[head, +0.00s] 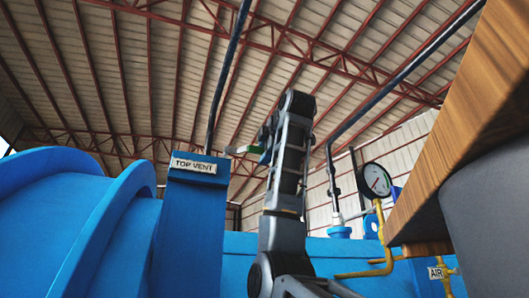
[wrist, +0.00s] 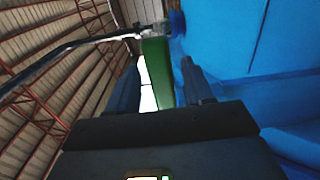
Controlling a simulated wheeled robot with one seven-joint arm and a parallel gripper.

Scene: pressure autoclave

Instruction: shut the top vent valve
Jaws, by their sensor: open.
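The top vent valve shows as a green lever handle (wrist: 157,72) in the wrist view, with its grey fitting (wrist: 154,29) beyond. In the head view the green handle (head: 249,149) shows small beside my arm, right of the blue post with the TOP VENT label (head: 194,165). My gripper (wrist: 160,68) is open, with one dark finger on each side of the handle as seen in the wrist view. A gap shows on the left side; I cannot tell whether the right finger touches the handle. In the head view my arm hides part of the valve area.
A dark vent pipe (head: 225,75) rises above the post. The blue autoclave shell (head: 60,225) fills the left. A pressure gauge (head: 376,180) on yellow piping and an AIR label (head: 436,273) stand at right. A wooden board (head: 470,120) overhangs at right.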

